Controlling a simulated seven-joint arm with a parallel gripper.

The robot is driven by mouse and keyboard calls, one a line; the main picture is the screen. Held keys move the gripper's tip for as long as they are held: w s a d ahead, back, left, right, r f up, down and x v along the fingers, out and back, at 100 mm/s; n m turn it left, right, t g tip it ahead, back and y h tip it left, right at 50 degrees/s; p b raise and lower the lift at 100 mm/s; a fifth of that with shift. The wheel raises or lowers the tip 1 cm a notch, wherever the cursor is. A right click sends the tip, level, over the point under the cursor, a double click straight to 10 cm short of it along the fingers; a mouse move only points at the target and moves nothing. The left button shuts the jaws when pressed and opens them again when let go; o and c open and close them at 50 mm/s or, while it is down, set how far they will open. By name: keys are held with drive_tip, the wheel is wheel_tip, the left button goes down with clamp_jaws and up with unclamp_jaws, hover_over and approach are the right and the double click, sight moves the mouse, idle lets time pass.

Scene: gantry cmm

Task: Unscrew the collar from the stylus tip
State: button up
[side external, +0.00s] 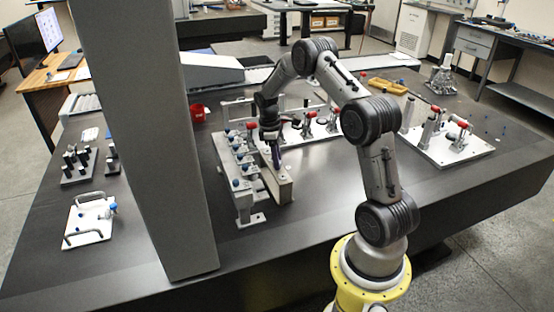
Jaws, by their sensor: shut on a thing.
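My gripper (272,146) points down over the beige-grey block (284,190) in the middle of the table. It is shut on a slim, dark purple part (277,158) that stands at the block's near face or top; I cannot tell which. The view is too small and distant to tell whether this part is the collar or the stylus, or where one meets the other. The fingers hide its upper end.
Left of the block stands a grey metal rack (243,192) with blue-topped parts. White fixture plates with red-handled clamps (452,142) lie at the right. A tall grey column (150,130) rises at the left. A red cup (197,112) stands behind.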

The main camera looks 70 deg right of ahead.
drive_tip(key=shift+a+f+n, duration=0.1)
drive_tip(key=shift+a+n, duration=0.15)
drive_tip(key=shift+n, duration=0.65)
drive_tip(key=shift+d+r, duration=0.15)
drive_tip(key=shift+r, duration=1.2)
drive_tip(key=shift+r, duration=1.25)
